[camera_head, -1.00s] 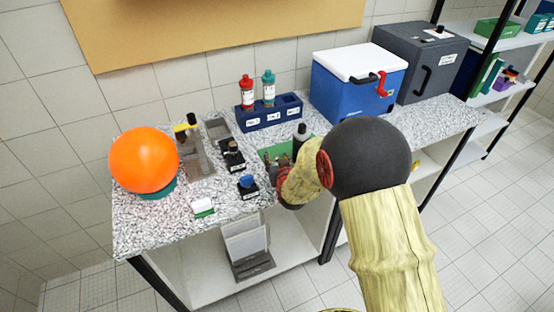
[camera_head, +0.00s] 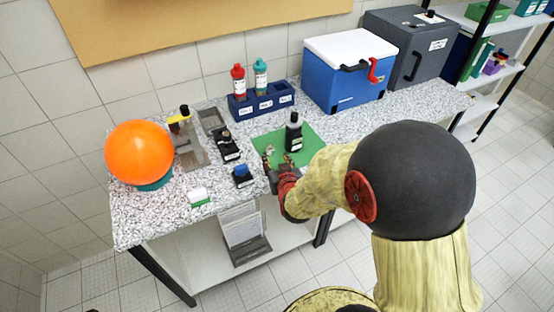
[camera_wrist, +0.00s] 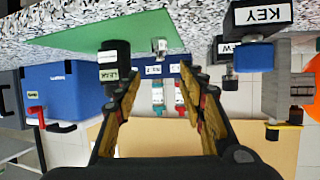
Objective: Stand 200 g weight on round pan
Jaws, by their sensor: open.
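A small silvery metal piece (camera_wrist: 160,47), which looks like the 200 g weight, stands on the green mat (camera_wrist: 90,35); the wrist picture is upside down. My gripper (camera_wrist: 160,88) is open and empty, with the piece ahead of its two spread fingertips. In the head view my gripper (camera_head: 278,162) is at the mat's front left edge, and a small metallic piece (camera_head: 268,150) shows just beyond it. It is too small to read any mark on it. I cannot make out a round pan for certain in either view.
A black bottle (camera_head: 294,132) stands on the mat near my fingers. Small labelled black blocks (camera_head: 243,176) stand left of the mat. An orange ball (camera_head: 139,153) sits on a teal base. A blue bottle rack (camera_head: 262,102) and a blue cooler (camera_head: 345,80) stand behind.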

